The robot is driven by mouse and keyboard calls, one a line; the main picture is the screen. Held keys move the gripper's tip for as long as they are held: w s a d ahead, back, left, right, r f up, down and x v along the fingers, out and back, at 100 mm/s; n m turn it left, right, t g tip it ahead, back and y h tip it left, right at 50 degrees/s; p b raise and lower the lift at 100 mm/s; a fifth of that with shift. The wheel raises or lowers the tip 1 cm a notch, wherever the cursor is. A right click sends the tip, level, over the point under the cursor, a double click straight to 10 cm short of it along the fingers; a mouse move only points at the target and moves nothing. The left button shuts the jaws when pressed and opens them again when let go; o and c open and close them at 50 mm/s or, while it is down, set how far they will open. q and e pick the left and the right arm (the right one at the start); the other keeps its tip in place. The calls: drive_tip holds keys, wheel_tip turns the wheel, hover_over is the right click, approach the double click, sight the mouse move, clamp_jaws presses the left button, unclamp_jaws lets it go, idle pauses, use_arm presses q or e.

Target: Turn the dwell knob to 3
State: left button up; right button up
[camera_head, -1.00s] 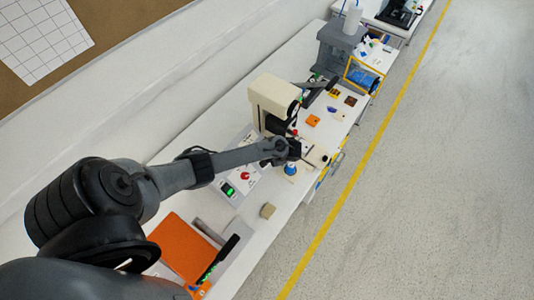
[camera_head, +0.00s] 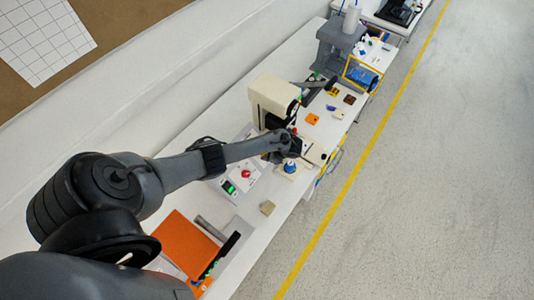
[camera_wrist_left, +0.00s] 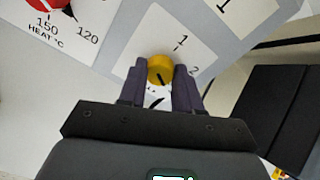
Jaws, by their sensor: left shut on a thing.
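The dwell knob is a round yellow knob (camera_wrist_left: 160,68) on a pale dial plate, seen in the left wrist view. The figures 1 (camera_wrist_left: 178,39) and 2 (camera_wrist_left: 194,70) are printed beside it; no 3 can be read. The knob has a dark pointer line, but I cannot tell which figure it marks. My left gripper (camera_wrist_left: 160,78) is shut on the knob, one dark finger on each side. In the head view my left gripper (camera_head: 290,145) is small at the panel beside the cream machine (camera_head: 272,97), and the knob is hidden.
A red heat knob (camera_wrist_left: 46,4) is at the wrist view's top left. A blue-topped item (camera_head: 290,166) is close to the gripper.

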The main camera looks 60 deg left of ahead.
idle(0.4)
use_arm(q)
drive_tip(key=o, duration=0.8)
drive_tip(key=shift+c, duration=0.2)
drive_tip(key=shift+r, duration=0.1)
drive_tip(key=p+v, duration=0.2)
drive_tip(key=v, duration=0.8)
drive_tip(key=shift+d+r, duration=0.25)
drive_tip(key=shift+r, duration=0.05)
drive_tip(key=shift+w, duration=0.15)
